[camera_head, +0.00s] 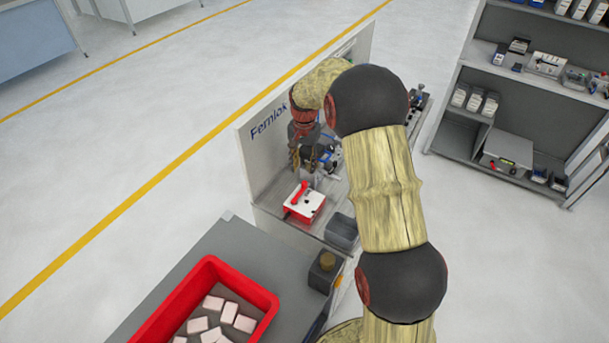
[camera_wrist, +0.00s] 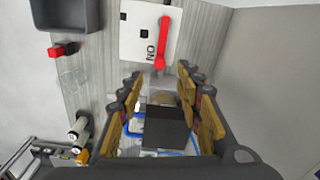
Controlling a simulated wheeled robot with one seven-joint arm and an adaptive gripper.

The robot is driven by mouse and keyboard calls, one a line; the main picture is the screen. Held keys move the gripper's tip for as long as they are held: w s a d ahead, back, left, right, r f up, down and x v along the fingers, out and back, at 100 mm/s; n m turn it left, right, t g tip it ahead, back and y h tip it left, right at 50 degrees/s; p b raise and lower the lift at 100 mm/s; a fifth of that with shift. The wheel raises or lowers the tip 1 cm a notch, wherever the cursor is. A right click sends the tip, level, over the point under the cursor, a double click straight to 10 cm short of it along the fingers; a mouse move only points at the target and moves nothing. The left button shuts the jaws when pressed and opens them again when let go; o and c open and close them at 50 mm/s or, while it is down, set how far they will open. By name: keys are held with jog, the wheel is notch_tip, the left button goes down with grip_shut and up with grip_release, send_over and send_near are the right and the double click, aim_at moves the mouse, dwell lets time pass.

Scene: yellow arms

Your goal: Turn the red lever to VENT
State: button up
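The red lever (camera_head: 300,191) sits on top of a white-topped, red-sided box (camera_head: 314,207) on the bench. In the wrist view the lever (camera_wrist: 162,45) lies across a white plate (camera_wrist: 132,22), its free end toward my gripper. Sideways letters that look like "ON" stand beside it; a VENT mark is not legible. My gripper (camera_head: 302,158) hangs above the bench, slightly beyond the box in the head view. In the wrist view my gripper (camera_wrist: 160,82) has its fingers spread, with the lever's end just past the tips and apart from them.
A grey bin (camera_head: 341,231) stands right of the box. Blue and dark fittings (camera_head: 325,158) stand close to my gripper. The panel marked "Fernlok" (camera_head: 265,125) rises behind. A red tray (camera_head: 180,305) of pale blocks is in front at left. A small red part (camera_wrist: 63,50) lies beside the plate.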

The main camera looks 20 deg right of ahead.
aim_at(304, 182)
jog(key=shift+w+d+f, duration=0.15)
jog(key=shift+w+f, duration=0.05)
jog(key=shift+f, duration=0.2)
jog(key=shift+w+d+f, duration=0.15)
jog(key=shift+f, duration=0.2)
notch_tip(304, 182, down, 8)
jog(key=shift+r, duration=0.15)
jog(key=shift+c, duration=0.4)
jog(key=c, duration=0.7)
grip_shut()
